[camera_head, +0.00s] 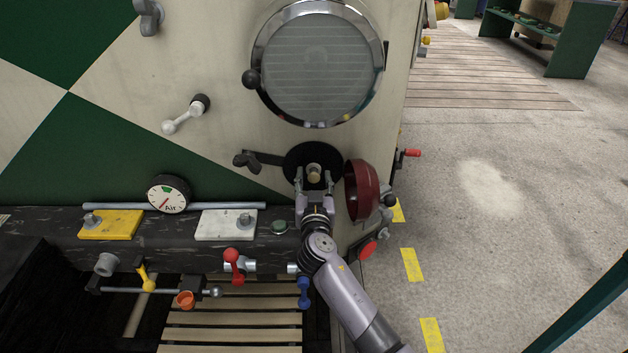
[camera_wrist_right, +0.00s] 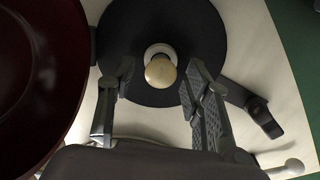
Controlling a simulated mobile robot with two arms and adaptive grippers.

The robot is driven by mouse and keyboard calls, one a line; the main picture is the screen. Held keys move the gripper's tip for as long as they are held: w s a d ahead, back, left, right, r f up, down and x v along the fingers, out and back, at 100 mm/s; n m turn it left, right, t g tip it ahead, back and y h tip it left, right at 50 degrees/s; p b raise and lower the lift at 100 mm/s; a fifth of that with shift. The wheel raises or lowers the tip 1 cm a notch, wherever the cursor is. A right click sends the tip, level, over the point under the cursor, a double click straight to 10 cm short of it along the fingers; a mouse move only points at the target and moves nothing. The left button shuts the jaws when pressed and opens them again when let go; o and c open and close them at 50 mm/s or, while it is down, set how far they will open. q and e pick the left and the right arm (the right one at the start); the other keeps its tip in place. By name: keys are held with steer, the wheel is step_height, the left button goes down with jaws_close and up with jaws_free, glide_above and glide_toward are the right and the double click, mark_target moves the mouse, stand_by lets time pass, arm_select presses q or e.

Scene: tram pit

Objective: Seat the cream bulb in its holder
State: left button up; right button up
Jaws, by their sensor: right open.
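The cream bulb (camera_wrist_right: 160,71) stands at the middle of a round black disc (camera_wrist_right: 207,38), in front of a pale ring-shaped holder (camera_wrist_right: 152,51). In the head view the bulb (camera_head: 314,174) shows just above my right gripper (camera_head: 314,186). My right gripper (camera_wrist_right: 157,88) is open, with one finger on each side of the bulb and a gap on both sides. How deep the bulb sits in the holder cannot be told. My left gripper is not in view.
A dark red round cover (camera_head: 361,190) hangs open right of the disc, close to my right gripper. A black wing-shaped catch (camera_head: 246,160) sticks out left. A large round lamp (camera_head: 317,63) is above. Coloured levers, including a red one (camera_head: 233,262), are below left.

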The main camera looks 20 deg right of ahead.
steer(key=shift+c, duration=0.5)
jaws_close()
stand_by(0.4)
